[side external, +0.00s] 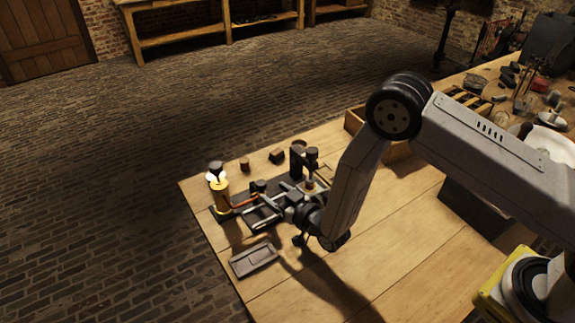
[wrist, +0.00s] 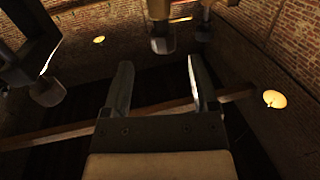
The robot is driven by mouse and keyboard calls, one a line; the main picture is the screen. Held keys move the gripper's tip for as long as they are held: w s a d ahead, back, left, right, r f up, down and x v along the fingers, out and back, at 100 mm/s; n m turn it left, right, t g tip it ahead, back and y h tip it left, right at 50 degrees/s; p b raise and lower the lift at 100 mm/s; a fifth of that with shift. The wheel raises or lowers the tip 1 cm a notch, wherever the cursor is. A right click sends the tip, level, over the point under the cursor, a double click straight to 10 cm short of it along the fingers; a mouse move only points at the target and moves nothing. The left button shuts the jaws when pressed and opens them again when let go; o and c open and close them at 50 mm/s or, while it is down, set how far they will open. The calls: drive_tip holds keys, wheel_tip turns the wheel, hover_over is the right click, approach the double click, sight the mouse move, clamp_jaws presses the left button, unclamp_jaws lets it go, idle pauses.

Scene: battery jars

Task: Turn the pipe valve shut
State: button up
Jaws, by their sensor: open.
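I cannot pick out a pipe valve for certain in either view. In the side view, a dark apparatus stands near the far left corner of the table, partly behind my gripper (side external: 264,209). It has a brass-coloured cylinder (side external: 221,194) with a bright glow at its top and a dark upright post (side external: 296,163). My gripper is low over this apparatus, with its fingers pointing left. In the wrist view my gripper (wrist: 160,75) has its two fingers apart and nothing between them.
A flat grey tray (side external: 254,259) lies at the table's near left edge. Small dark blocks (side external: 277,155) sit behind the apparatus. A wooden box (side external: 354,120) stands behind my arm. The wooden table (side external: 385,250) is mostly clear at the front.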

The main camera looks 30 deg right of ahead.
sight(257, 183)
drive_tip(key=shift+s+a+f, duration=0.15)
drive_tip(key=shift+a+f, duration=0.05)
drive_tip(key=shift+w+a, duration=0.25)
drive_tip(key=shift+w, duration=1.05)
drive_tip(key=shift+w+a, duration=0.25)
drive_tip(key=shift+w, duration=1)
drive_tip(key=shift+w+a, duration=0.25)
drive_tip(key=shift+w, duration=1.05)
clamp_jaws()
